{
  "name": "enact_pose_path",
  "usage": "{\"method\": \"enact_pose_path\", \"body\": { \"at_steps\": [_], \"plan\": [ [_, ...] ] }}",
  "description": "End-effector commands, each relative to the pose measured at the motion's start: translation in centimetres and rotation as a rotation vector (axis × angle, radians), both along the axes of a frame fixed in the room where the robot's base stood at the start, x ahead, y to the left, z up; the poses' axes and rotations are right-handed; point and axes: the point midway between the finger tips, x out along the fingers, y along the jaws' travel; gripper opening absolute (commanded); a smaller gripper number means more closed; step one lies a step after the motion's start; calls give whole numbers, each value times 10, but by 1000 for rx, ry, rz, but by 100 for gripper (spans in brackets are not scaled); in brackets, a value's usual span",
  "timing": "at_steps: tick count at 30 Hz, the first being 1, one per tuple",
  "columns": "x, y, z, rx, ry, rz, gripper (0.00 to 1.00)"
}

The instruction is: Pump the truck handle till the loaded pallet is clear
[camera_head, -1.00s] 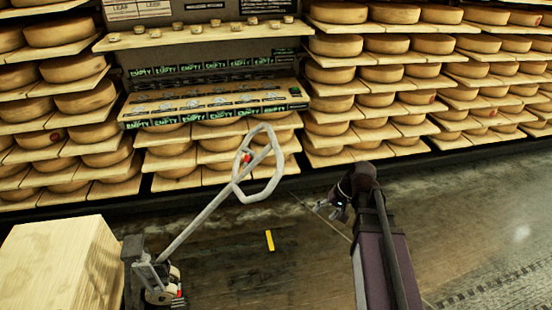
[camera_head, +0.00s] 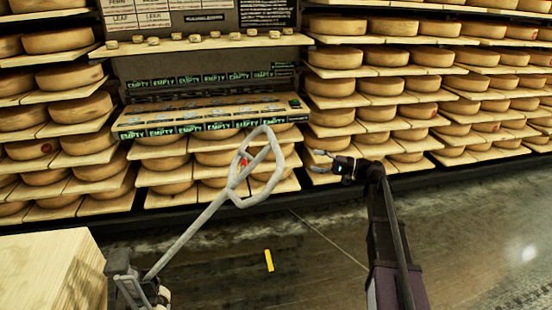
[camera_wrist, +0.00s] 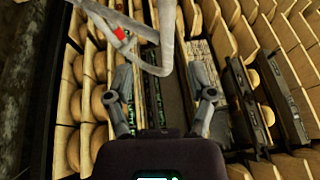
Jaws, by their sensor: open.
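The pallet truck's grey handle (camera_head: 236,190) leans up and to the right from its base, ending in a loop grip with a red lever (camera_head: 244,161). The truck's pump base (camera_head: 135,288) shows at the lower left, partly cut off by the frame. A pale wooden load (camera_head: 50,275) stands beside it; the pallet under it is hidden. My gripper (camera_head: 320,161) is open and empty, to the right of the loop and apart from it in the head view. In the wrist view the handle loop (camera_wrist: 160,40) shows ahead of and above my open fingers (camera_wrist: 165,95).
Shelves of cheese wheels (camera_head: 360,117) fill the back wall. A ledge with green "EMPTY" labels (camera_head: 210,115) stands behind the handle. A yellow floor mark (camera_head: 269,260) lies right of the truck. The floor at right is clear.

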Motion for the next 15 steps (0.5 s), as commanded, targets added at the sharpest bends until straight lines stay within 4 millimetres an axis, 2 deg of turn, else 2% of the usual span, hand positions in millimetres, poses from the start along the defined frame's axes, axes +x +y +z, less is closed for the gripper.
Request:
{"method": "enact_pose_path", "body": {
  "at_steps": [3,15],
  "plan": [
    [5,-3,2,36,-3,-2,71],
    [5,-2,4,42,-4,-1,71]
  ]
}}
